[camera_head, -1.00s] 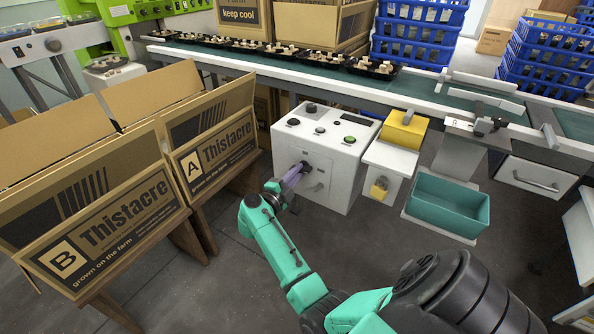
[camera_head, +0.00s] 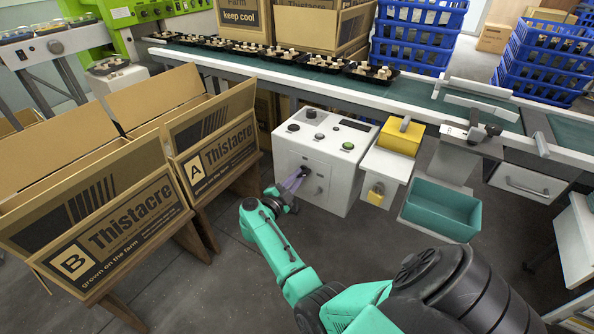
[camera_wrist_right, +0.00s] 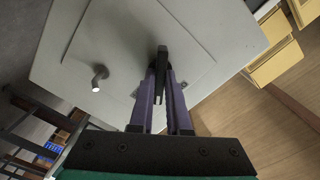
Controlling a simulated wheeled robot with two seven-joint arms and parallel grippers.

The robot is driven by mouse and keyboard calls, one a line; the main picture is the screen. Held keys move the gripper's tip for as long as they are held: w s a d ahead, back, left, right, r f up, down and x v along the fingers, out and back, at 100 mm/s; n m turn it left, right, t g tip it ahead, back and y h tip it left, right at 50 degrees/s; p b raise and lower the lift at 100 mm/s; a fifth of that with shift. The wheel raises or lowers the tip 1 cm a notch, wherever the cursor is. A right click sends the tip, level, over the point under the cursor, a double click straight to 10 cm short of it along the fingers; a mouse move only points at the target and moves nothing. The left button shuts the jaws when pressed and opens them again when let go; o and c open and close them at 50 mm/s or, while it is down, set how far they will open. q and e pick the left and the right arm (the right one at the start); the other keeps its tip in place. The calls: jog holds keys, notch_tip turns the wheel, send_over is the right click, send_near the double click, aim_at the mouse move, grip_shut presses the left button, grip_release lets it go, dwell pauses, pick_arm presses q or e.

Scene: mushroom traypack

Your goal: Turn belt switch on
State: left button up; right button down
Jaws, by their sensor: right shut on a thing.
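A white control box (camera_head: 330,198) stands under the conveyor, with several buttons on its sloped top and a panel on its front. The belt switch (camera_wrist_right: 162,62), a black handle on the front panel, sits between the fingers of my right gripper (camera_wrist_right: 163,88) in the right wrist view. My right gripper (camera_head: 301,174) is shut on this handle, at the front of the box in the head view. A small metal knob (camera_wrist_right: 99,72) sticks out of the panel beside it. My left gripper is in neither view.
The conveyor belt (camera_head: 420,90) runs behind the box, carrying trays of mushrooms (camera_head: 325,62). Thistacre cartons (camera_head: 215,150) stand at the left. A yellow box (camera_head: 401,136) and a teal bin (camera_head: 443,207) are at the right. Blue crates (camera_head: 418,30) are stacked behind.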

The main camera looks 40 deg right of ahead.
jog(key=shift+f, duration=0.1)
jog(key=n+p, duration=0.4)
jog(key=n, duration=0.3)
jog(key=shift+p, duration=0.35)
jog(key=n+p, duration=0.1)
jog(key=n, duration=0.3)
jog(key=c, duration=0.9)
grip_release()
